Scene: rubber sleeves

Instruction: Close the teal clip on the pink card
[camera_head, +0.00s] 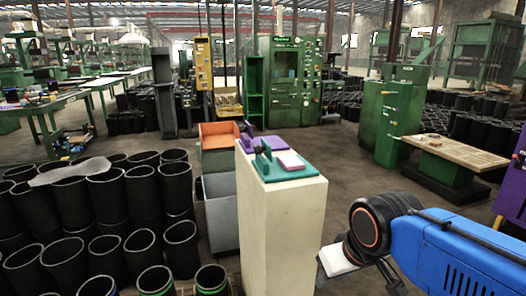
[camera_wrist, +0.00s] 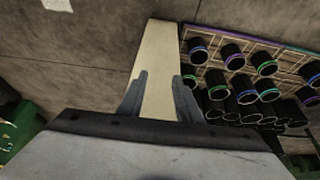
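The teal clip (camera_head: 263,165) is on top of a cream pedestal (camera_head: 290,225) in the head view. It has a flat teal plate with an upright teal piece at its left, which looks raised. The pink card (camera_head: 291,161) lies flat on the teal plate, right of the upright piece. In the wrist view my gripper (camera_wrist: 160,84) is open, its two grey fingers apart with nothing seen between them but the pedestal's cream side (camera_wrist: 156,62) beyond. In the head view my arm is right of the pedestal, below its top; the fingertips are hidden there. Clip and card do not show in the wrist view.
A purple piece (camera_head: 271,140) with a dark part sits behind the clip on the pedestal. Black rubber sleeves (camera_head: 95,200) crowd the left. Grey (camera_head: 219,222) and orange (camera_head: 220,140) bins stand left of the pedestal. Floor right of the pedestal is clear up to a wooden-topped table (camera_head: 455,152).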

